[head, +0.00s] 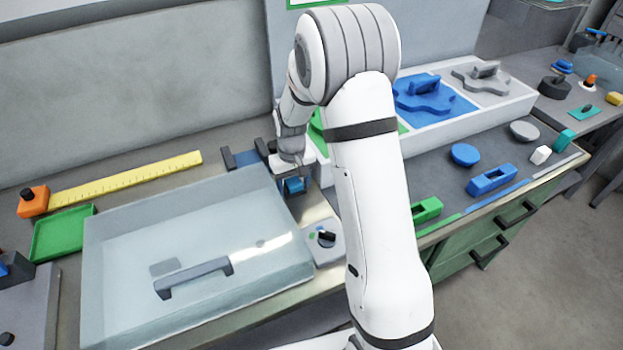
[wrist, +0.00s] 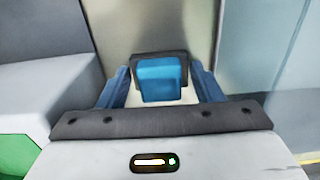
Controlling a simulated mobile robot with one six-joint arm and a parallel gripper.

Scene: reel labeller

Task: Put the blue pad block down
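The blue pad block (head: 294,186) is at my gripper (head: 292,178) in the head view, over the narrow strip between the clear cover and the white rack. In the wrist view the blue block (wrist: 160,80), with a dark grey edge behind it, sits between the two blue fingers of my gripper (wrist: 160,88). The fingertips appear to meet its dark sides. A pale metal surface shows beyond it. I cannot tell whether the block touches that surface. My arm hides part of the bench.
The clear cover (head: 200,240) with a grey handle stands at left. A knob panel (head: 325,240) is in front. The white rack (head: 475,118) with colored fixtures is at right. A yellow ruler (head: 130,178) and green tray (head: 62,234) lie at far left.

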